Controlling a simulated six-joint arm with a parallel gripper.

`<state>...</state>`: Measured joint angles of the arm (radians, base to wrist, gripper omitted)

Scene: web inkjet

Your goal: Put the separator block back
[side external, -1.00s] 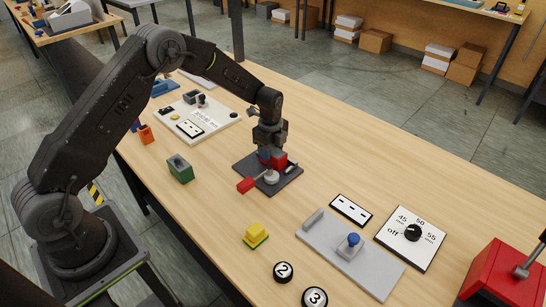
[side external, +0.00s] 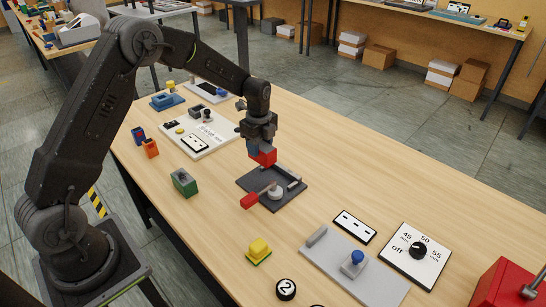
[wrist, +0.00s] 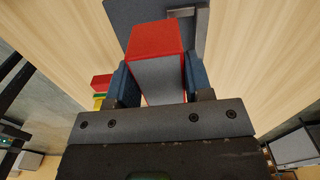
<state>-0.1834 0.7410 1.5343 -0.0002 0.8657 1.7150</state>
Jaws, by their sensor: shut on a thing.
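My gripper (side external: 260,150) is shut on a red block (side external: 266,158) and holds it in the air above the back part of a dark grey plate (side external: 257,183). In the wrist view the block (wrist: 158,40) has a red top and a grey face, with a blue finger pad on each side. The plate (wrist: 118,14) shows beyond it, with a grey bar (wrist: 202,28) on it. In the side view a red-handled lever (side external: 251,201) and a pale round knob (side external: 274,192) sit at the plate's front. Part of the block is hidden by the fingers.
A green holder (side external: 184,183) stands left of the plate and a yellow block (side external: 259,249) in front. A grey panel with a blue knob (side external: 357,257), a dial card (side external: 417,250) and a red box (side external: 503,285) are at right.

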